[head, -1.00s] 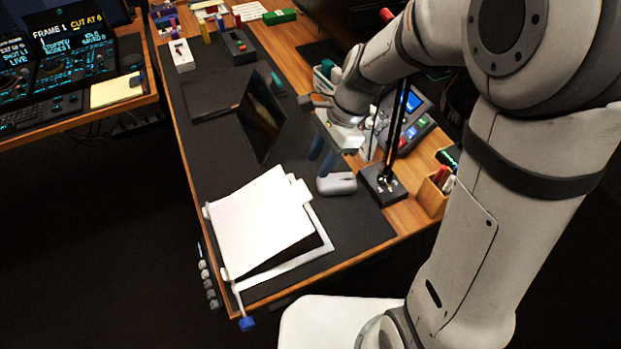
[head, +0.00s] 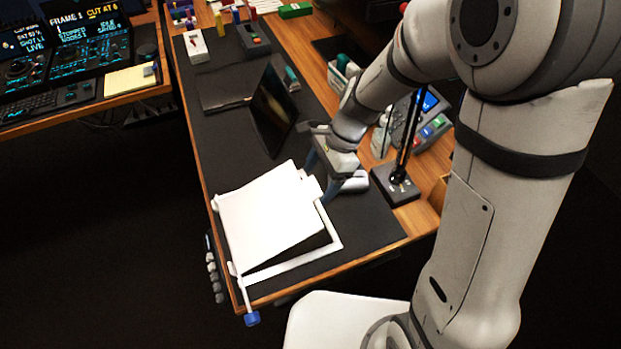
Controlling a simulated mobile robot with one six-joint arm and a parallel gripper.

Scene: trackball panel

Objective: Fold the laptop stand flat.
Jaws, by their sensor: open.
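The laptop stand (head: 290,272) lies at the front of the dark desk mat. Its white panel (head: 270,215) is raised at a slant above a white base frame, with a dark gap between them along the near right side. A rod with a blue end (head: 251,319) sticks out at the near left corner. My gripper (head: 322,180) is open and points down beside the stand's far right corner, by a small white tab on the panel. It looks empty. I cannot tell whether a finger touches the stand.
A grey mouse (head: 354,183) is close to the right of my gripper, partly hidden. An open laptop (head: 272,112) stands behind the stand. The mat in front of the black box is clear.

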